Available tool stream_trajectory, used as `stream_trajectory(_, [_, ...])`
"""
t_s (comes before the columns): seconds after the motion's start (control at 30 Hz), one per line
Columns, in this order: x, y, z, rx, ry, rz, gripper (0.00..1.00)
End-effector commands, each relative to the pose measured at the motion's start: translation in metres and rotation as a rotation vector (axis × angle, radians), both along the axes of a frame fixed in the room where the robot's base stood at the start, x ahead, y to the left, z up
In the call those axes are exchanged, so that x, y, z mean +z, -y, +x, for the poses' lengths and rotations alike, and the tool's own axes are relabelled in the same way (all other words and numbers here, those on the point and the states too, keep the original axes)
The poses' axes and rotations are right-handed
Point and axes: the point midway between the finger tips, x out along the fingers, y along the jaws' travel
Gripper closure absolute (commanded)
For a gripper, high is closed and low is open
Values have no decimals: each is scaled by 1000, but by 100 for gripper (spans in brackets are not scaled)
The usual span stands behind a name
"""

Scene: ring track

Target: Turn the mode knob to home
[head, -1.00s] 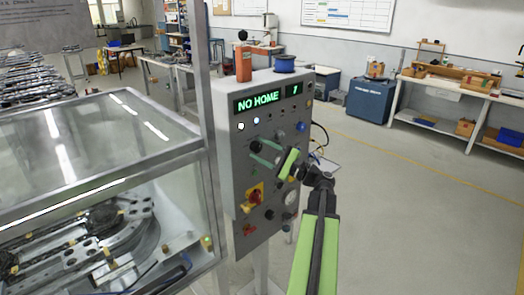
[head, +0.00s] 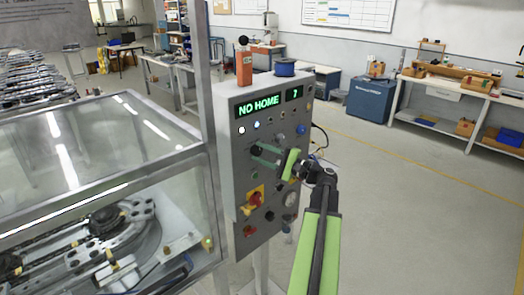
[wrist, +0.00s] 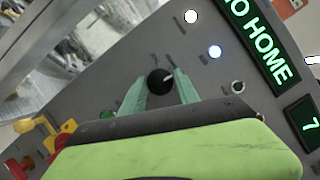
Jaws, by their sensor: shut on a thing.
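The mode knob is a round black knob (wrist: 160,82) with a pale pointer mark, on the grey control panel (head: 232,190). It shows in the wrist view between the teal fingers of my gripper (wrist: 159,88), one on each side. Its mark points to the upper right in that view; the small labels around it are too blurred to read. In the head view the knob (head: 256,151) sits at the fingertips of my gripper (head: 263,156), which comes in from the right. The green display (head: 259,106) reads NO HOME, with a 7 beside it.
A red and yellow switch (head: 253,200) sits lower on the panel, with other knobs and buttons around. Open floor (head: 410,210) lies to the right.

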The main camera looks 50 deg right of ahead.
Motion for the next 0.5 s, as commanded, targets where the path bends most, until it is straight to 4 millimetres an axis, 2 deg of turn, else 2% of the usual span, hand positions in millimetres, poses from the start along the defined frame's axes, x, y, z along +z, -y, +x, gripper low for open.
stream_trajectory(0.03, [5, 1, 0, 0, -4, -38, 100])
stream_trajectory(0.5, [5, 1, -1, -1, -29, -392, 100])
